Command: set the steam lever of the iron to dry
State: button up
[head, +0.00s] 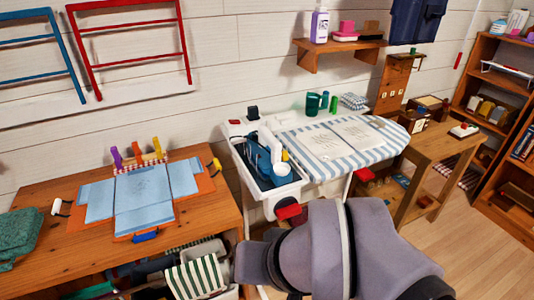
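What looks like the iron, a blue and white body (259,158), sits at the left end of the striped ironing board (335,162), in or over a white tray (291,193). A white curved part rises beside it, and a small yellow piece (285,156) shows at its right. The steam lever and its setting are too small to make out. My grey arm links fill the lower middle of the head view, in front of the board's near side. My gripper does not show.
A wooden table (222,222) at left holds a folded blue cloth (142,200) and a green towel (20,237). A green mug (313,103) stands behind the board. A wooden bench (455,149) and a bookshelf (480,75) stand at right. Bare floor (455,250) shows lower right.

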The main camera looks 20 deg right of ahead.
aim_at(285, 157)
jog(key=i+l, duration=0.2)
jog(key=i, duration=0.15)
jog(key=i+l, duration=0.2)
jog(key=i, duration=0.15)
jog(key=i+l, duration=0.15)
jog(key=i, duration=0.2)
jog(key=l+z, duration=0.05)
